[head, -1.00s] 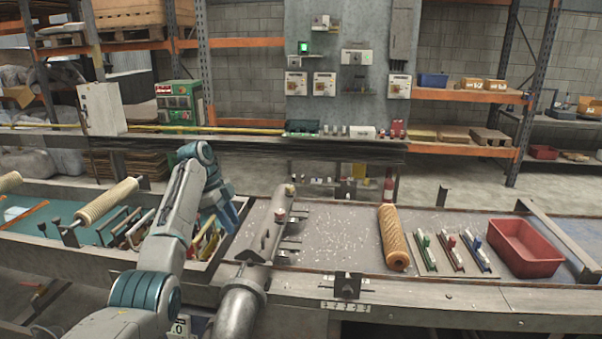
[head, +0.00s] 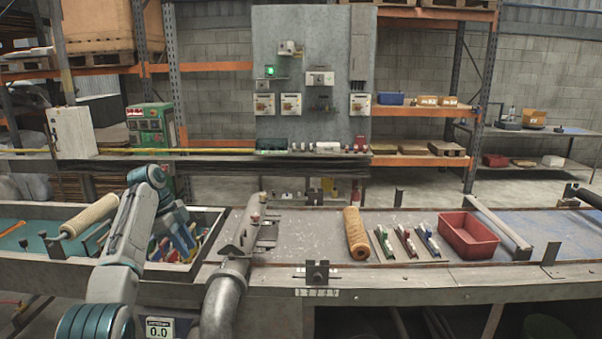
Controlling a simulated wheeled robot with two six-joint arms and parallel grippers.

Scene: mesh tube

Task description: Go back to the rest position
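A tan mesh tube (head: 357,233) lies on the grey bench right of the middle, free of any gripper. Another tan ribbed roll (head: 90,216) lies tilted on a holder at the left. My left arm comes in from the lower left and bends at its teal wrist. My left gripper (head: 178,232) points down over the tray (head: 213,250) of coloured items left of the middle. Its fingertips blend with blue items there, so I cannot tell its opening or whether it touches anything. My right gripper is not in view.
A grey pipe fixture (head: 240,243) stands beside my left arm on its right. Several coloured markers on strips (head: 405,241) and a red bin (head: 468,235) lie right of the tube. A bar (head: 498,225) crosses the bench beyond the bin. Open floor shows behind.

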